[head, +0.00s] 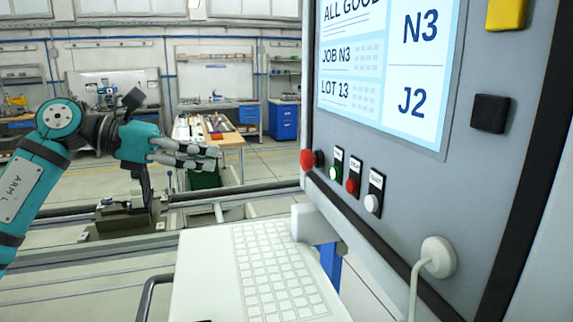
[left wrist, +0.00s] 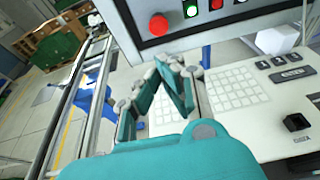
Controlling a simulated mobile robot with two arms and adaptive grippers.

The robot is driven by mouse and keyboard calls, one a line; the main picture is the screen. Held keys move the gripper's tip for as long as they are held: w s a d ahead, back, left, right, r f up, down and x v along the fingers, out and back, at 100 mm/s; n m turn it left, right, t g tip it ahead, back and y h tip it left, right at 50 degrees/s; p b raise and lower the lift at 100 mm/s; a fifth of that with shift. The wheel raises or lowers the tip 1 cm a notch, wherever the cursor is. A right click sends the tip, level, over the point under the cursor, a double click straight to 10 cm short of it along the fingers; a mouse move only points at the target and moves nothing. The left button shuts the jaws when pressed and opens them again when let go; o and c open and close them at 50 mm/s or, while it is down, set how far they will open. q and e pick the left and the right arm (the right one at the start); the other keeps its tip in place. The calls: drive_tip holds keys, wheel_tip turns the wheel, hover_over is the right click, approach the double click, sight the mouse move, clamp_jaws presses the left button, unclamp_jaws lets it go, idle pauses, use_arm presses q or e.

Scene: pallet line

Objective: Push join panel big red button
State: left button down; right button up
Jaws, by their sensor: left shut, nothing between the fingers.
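The join panel (head: 400,170) is a grey cabinet face at the right of the head view. The big red button (head: 307,160) sticks out at its lower left edge. In the left wrist view the big red button (left wrist: 158,25) shows round and face-on, above the fingers. My left gripper (head: 214,157) is shut and empty, pointing right toward the button, with a clear gap between them. In the left wrist view my left gripper (left wrist: 172,68) has its fingers together below the button, in front of the keyboard. My right gripper is not in view.
A small green button (head: 334,172), a small red button (head: 352,186) and a white button (head: 371,203) sit right of the big one. A screen (head: 388,70) is above them. A keyboard shelf (head: 205,262) juts out below. A rail line runs behind my left arm.

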use_arm(q)
drive_tip(key=p, duration=0.6)
approach(302, 167)
drive_tip(key=x, duration=0.3)
drive_tip(key=w+x, duration=0.1)
drive_tip(key=x, duration=0.3)
drive_tip(key=shift+a+f, duration=0.25)
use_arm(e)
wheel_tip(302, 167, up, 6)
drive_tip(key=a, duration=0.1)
use_arm(q)
drive_tip(key=shift+w+d+f+b, duration=0.15)
drive_tip(key=shift+d+b, duration=0.2)
drive_tip(key=shift+d, duration=0.4)
drive_tip(key=shift+r, duration=0.2)
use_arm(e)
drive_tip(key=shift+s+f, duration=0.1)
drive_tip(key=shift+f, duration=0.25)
